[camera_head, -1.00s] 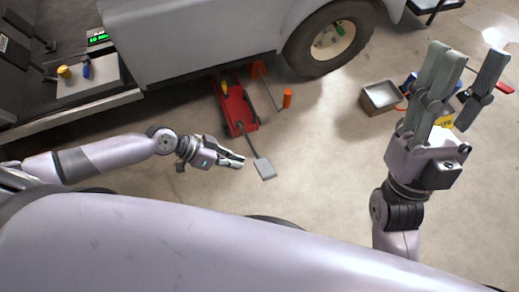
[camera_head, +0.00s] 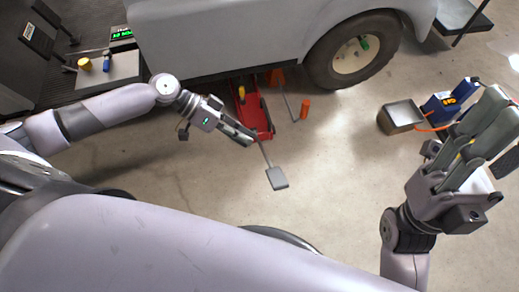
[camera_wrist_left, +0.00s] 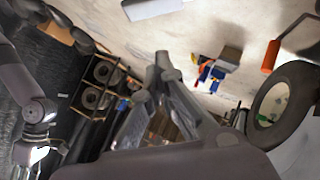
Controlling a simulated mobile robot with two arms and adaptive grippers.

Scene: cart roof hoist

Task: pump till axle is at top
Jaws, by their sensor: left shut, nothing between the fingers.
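The red floor jack (camera_head: 262,118) lies partly under the grey vehicle (camera_head: 230,35). A thin bar runs from its near end to a flat grey pedal (camera_head: 277,178) over the floor. The pedal's pale plate also shows at the top of the left wrist view (camera_wrist_left: 152,8). My left gripper (camera_head: 250,140) is shut and empty; its tips appear beside the jack's near end and the bar, and I cannot tell whether they touch. My right gripper (camera_head: 506,130) is open and empty at the right, far from the jack. The axle is hidden under the vehicle.
An orange-gripped rod (camera_head: 304,108) and an orange stand (camera_head: 275,77) are right of the jack. A wheel (camera_head: 352,50) stands behind. A metal box (camera_head: 401,116) and a blue case (camera_head: 450,100) sit right. A grey tray (camera_head: 108,72) is at left. Floor around the pedal is clear.

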